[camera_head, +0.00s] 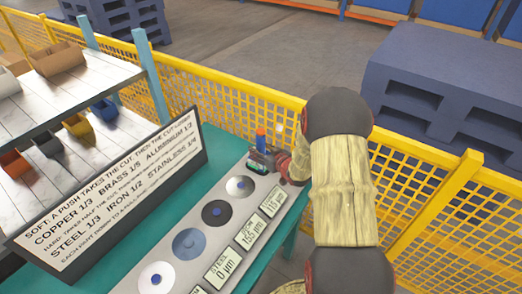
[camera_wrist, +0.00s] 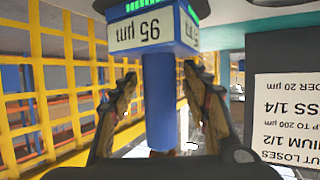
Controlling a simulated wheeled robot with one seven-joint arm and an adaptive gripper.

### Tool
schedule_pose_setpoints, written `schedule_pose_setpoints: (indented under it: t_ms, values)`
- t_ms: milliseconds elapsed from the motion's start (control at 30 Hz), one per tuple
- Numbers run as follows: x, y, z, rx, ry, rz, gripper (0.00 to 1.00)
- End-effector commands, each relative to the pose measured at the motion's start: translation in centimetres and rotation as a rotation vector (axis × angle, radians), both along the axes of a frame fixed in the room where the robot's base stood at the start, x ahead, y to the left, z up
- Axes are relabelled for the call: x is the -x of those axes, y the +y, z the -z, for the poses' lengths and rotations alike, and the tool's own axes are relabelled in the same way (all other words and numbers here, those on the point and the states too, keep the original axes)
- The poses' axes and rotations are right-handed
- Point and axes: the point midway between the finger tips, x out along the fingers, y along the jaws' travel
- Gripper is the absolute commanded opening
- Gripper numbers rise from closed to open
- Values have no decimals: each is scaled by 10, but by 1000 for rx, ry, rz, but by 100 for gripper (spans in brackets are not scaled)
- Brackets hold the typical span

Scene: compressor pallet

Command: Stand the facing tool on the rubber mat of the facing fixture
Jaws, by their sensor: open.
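The facing tool stands at the far end of the grey bench panel in the head view, its blue handle (camera_head: 261,138) pointing up. In the head view my gripper (camera_head: 283,163) is just right of the tool. The tool's lower end is small and partly hidden; I cannot tell what surface it stands on.
Several round discs, including a dark one (camera_head: 217,212), line the grey panel (camera_head: 172,231) beside number displays (camera_head: 247,234). A sign board (camera_head: 110,200) stands left, with a bin shelf behind. A yellow mesh fence (camera_head: 225,100) runs close behind the tool and my arm.

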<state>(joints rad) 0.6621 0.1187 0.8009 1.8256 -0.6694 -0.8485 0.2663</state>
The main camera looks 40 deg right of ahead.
Motion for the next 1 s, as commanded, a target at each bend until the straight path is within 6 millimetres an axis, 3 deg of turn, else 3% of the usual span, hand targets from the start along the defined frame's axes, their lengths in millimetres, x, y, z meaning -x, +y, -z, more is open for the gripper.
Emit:
schedule_pose_setpoints:
  t_ms: [167, 700, 867, 1000]
  values:
    - [8, 0, -7, -1, 0, 1, 47]
    - [98, 12, -45, 1, 0, 2, 47]
    - [108, 14, -49, 2, 1, 1, 47]
    - [101, 17, -67, 45, 42, 9, 47]
